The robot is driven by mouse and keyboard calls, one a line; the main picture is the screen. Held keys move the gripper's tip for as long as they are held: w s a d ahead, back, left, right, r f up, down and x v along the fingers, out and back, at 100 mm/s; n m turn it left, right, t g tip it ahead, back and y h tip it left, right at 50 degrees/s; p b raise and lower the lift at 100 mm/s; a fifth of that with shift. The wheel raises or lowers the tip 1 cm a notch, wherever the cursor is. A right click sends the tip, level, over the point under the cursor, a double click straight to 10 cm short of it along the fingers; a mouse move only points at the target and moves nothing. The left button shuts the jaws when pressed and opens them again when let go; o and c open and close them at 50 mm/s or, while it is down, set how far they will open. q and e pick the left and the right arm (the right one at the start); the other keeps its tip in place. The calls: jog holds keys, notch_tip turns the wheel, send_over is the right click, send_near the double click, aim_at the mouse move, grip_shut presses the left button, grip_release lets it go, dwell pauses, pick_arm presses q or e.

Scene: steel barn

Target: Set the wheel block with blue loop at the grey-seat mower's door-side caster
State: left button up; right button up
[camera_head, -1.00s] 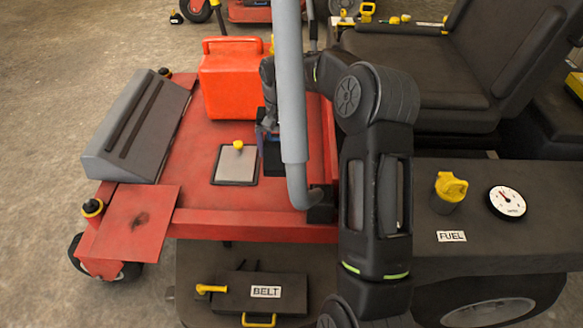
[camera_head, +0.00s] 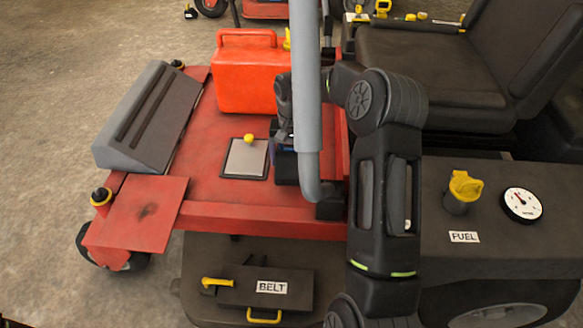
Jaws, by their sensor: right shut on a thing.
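The red mower (camera_head: 220,207) with a dark seat (camera_head: 425,75) fills the middle. Its near front caster (camera_head: 125,262) shows at lower left; a yellow-ringed black cap (camera_head: 101,196) sits above it. A similar cap (camera_head: 178,64) marks the far front corner, with its wheel hidden. My right gripper (camera_head: 284,142) is over the deck, partly behind a grey bar. It is shut on a dark block (camera_head: 285,168) with a bit of blue, seemingly the wheel block; its loop is not clear. My left gripper is not in view.
A grey upright bar (camera_head: 307,90) stands before my right gripper. An orange can (camera_head: 247,75), a grey footrest (camera_head: 145,115) and a yellow-knobbed plate (camera_head: 245,160) are on the deck. A BELT cover (camera_head: 268,288) lies below.

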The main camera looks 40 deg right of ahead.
aim_at(292, 167)
jog(key=shift+f+b, duration=0.35)
jog(key=shift+f, duration=1.5)
jog(key=shift+f, duration=0.1)
jog(key=shift+f, duration=0.1)
jog(key=o, duration=1.9)
notch_tip(292, 167, up, 12)
jog(key=p, duration=0.3)
jog(key=shift+r, duration=0.2)
